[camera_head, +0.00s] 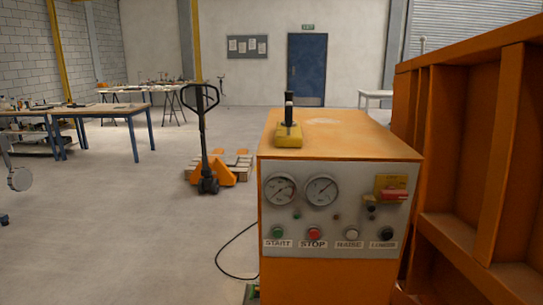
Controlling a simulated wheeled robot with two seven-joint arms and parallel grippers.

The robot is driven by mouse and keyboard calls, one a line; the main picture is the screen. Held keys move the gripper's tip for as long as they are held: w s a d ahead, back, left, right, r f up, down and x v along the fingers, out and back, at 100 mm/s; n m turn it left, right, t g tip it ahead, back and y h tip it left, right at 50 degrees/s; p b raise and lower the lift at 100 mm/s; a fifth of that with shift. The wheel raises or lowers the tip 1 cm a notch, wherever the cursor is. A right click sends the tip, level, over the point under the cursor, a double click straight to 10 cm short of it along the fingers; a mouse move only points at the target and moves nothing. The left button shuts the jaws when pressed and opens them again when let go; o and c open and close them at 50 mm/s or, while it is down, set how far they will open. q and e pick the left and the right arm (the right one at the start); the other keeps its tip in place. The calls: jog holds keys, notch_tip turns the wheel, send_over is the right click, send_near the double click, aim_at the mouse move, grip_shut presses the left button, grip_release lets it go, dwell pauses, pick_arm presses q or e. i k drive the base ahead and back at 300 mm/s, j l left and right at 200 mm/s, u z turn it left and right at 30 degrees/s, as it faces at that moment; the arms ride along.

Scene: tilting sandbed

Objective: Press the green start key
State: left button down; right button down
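The green start key (275,232) is a small round button at the lower left of the grey panel (334,259) on the orange control cabinet (330,280). A label reading START is just below it. The red stop key (314,233) is to its right. Whether the start key is pressed in is too small to tell. Neither of my grippers is in view, and nothing covers the start key.
Two gauges sit above the keys; a yellow-based joystick (289,134) stands on the cabinet top. A large orange steel structure (490,150) rises close on the right. A pallet truck (207,165) stands behind left. Floor left of the cabinet is open, with a black cable (226,267).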

aim_at(277, 233)
jog(key=i+j, duration=0.1)
jog(key=j, duration=0.4)
jog(key=i+j, duration=0.1)
jog(key=j, duration=0.4)
jog(key=i+j+u, duration=0.1)
jog(key=j, duration=0.4)
jog(key=i+j, duration=0.1)
jog(key=i, duration=0.2)
